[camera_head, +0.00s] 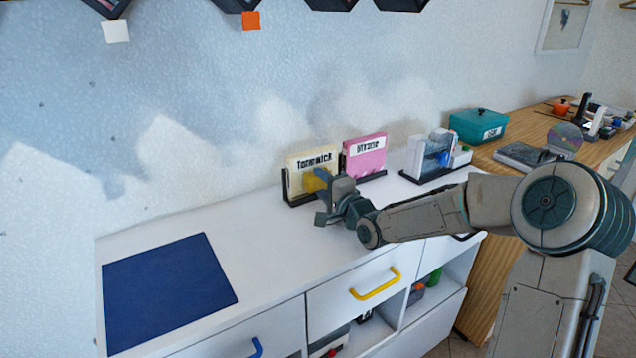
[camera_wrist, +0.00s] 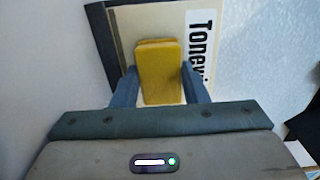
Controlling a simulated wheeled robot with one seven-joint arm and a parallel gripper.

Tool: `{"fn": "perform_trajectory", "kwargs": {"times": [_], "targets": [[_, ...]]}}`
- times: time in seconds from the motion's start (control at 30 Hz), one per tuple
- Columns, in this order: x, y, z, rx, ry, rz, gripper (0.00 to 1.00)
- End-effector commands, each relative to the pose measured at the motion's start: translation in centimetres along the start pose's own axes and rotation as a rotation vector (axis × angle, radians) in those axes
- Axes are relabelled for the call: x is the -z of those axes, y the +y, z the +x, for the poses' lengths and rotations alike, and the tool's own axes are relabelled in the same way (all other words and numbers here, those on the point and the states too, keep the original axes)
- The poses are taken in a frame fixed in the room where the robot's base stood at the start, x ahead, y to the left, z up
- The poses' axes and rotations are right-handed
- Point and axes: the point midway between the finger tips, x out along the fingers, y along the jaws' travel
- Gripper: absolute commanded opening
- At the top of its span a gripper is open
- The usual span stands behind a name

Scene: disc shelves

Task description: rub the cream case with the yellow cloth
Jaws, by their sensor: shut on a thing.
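The cream case (camera_head: 306,163), with black lettering along its top, stands upright in a dark holder on the white counter; it also shows in the wrist view (camera_wrist: 201,85). My gripper (camera_head: 322,183) is at the front of the case. In the wrist view its two fingers (camera_wrist: 158,85) are shut on the folded yellow cloth (camera_wrist: 160,70). The cloth lies in front of the cream case and covers part of its face. In the head view the yellow cloth (camera_head: 313,182) is partly hidden by my gripper. I cannot tell whether cloth and case touch.
A pink case (camera_head: 366,155) stands in a holder just right of the cream one. Farther right are a clear-sided rack (camera_head: 430,155) and a teal box (camera_head: 478,126). A dark blue mat (camera_head: 170,290) lies at the left. The counter between mat and holders is clear.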

Motion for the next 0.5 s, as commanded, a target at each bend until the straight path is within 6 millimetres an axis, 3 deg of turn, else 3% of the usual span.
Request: {"fn": "perform_trajectory", "kwargs": {"times": [0.1,0.5], "targets": [[1.3,-0.4,0.1,0.002,0.005,0.003,0.22],[3.5,-0.4,0.1,0.003,0.01,0.003,0.22]]}}
